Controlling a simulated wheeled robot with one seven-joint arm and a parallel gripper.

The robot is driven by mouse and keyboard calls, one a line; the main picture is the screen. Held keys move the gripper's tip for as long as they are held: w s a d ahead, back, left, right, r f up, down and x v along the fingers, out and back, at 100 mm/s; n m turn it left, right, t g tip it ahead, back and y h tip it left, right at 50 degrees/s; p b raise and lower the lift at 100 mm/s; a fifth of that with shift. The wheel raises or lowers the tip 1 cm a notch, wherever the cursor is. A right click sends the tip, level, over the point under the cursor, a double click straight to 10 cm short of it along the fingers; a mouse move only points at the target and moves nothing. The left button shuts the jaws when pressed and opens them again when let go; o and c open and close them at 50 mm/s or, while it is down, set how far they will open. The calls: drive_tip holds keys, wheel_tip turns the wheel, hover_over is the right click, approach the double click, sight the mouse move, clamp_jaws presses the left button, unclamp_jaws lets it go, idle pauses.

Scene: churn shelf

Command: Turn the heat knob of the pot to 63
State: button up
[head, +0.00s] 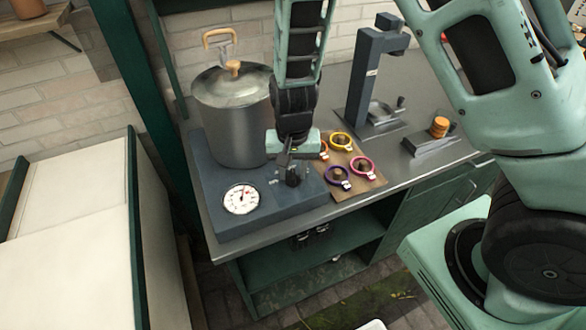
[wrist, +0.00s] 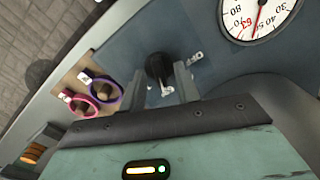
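A steel pot (head: 235,130) with a lid stands on a dark blue-grey heater base (head: 285,207). A round white dial (head: 241,199) is on the base's front left; in the wrist view the dial (wrist: 262,12) shows a red 63, and its red needle points a little to one side of that mark. The black heat knob (wrist: 158,68) sits on the base with small white labels around it. My gripper (wrist: 160,82) is open over the knob, one finger on each side of it. I cannot tell whether the fingers touch it. In the head view my gripper (head: 291,168) largely hides the knob.
A brown board (head: 352,178) with several coloured rings lies right of the base. A dark stand (head: 372,80) and a small holder with orange discs (head: 439,127) are farther right. A pale panel (head: 75,235) stands at left.

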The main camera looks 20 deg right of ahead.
sight(293, 173)
wheel_tip(293, 173, up, 17)
drive_tip(key=shift+r, duration=0.2)
idle(0.6)
idle(0.3)
